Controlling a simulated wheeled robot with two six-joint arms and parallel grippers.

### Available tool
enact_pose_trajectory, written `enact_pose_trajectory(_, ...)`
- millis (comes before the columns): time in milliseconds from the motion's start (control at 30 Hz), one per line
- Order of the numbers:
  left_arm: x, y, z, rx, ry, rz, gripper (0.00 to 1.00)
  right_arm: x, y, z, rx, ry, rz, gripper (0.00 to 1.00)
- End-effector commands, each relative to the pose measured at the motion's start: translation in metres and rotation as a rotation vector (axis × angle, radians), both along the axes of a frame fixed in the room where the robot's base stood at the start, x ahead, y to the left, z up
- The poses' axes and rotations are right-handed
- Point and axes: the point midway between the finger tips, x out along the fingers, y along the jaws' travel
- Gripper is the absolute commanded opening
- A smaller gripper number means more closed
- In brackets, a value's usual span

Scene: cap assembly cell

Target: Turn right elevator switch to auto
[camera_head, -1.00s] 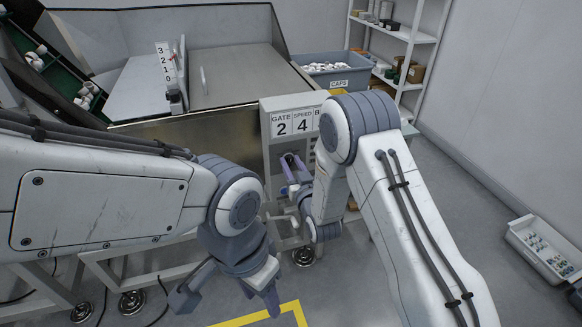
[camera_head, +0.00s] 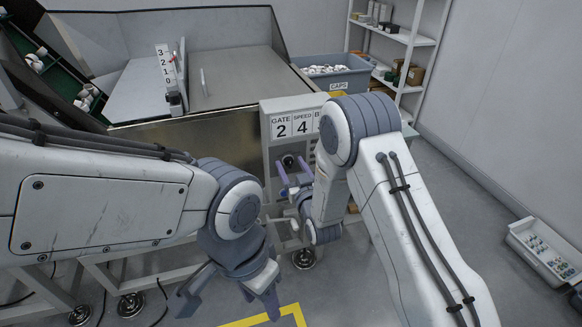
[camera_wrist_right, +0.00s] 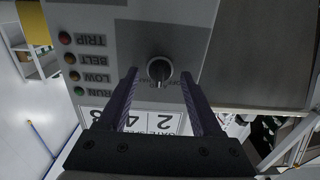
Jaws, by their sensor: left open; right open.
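The elevator switch, a round dark rotary knob with a light handle, sits on the grey control panel (camera_head: 269,148). The knob (camera_head: 289,160) shows in the head view and also in the right wrist view (camera_wrist_right: 159,69). In that upside-down view its handle points down the picture, toward the number cards; the small lettering beside it is unreadable. My right gripper (camera_head: 292,168) is open in front of the panel, its fingers apart on either side of the knob in the picture. The fingers also show in the wrist view (camera_wrist_right: 160,88). My left gripper (camera_head: 229,307) is open and empty, low above the floor.
The panel carries cards (camera_head: 292,124) reading gate 2 and speed 4. Indicator lamps marked trip, belt, low and run (camera_wrist_right: 68,64) sit beside the knob. A metal hopper (camera_head: 240,75) and a caps bin (camera_head: 335,75) stand behind.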

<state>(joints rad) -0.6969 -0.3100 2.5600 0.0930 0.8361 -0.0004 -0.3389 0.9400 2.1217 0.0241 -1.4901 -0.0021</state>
Motion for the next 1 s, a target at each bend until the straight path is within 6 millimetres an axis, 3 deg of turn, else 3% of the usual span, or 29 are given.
enact_pose_trajectory(167,0.000,0.000,-0.001,0.000,0.000,0.000,0.50,-0.010,-0.003,-0.001,0.000,0.001,0.000,0.66)
enact_pose_trajectory(600,0.000,0.000,-0.009,0.000,0.000,0.000,0.50,-0.086,-0.028,-0.002,-0.001,0.003,0.001,0.66)
enact_pose_trajectory(800,0.000,0.000,-0.010,0.000,0.000,0.000,0.50,-0.100,-0.032,0.000,0.000,0.001,0.000,0.66)
enact_pose_trajectory(1000,0.000,0.000,-0.010,0.000,0.000,0.000,0.50,-0.101,-0.032,0.000,0.000,-0.001,0.000,0.66)
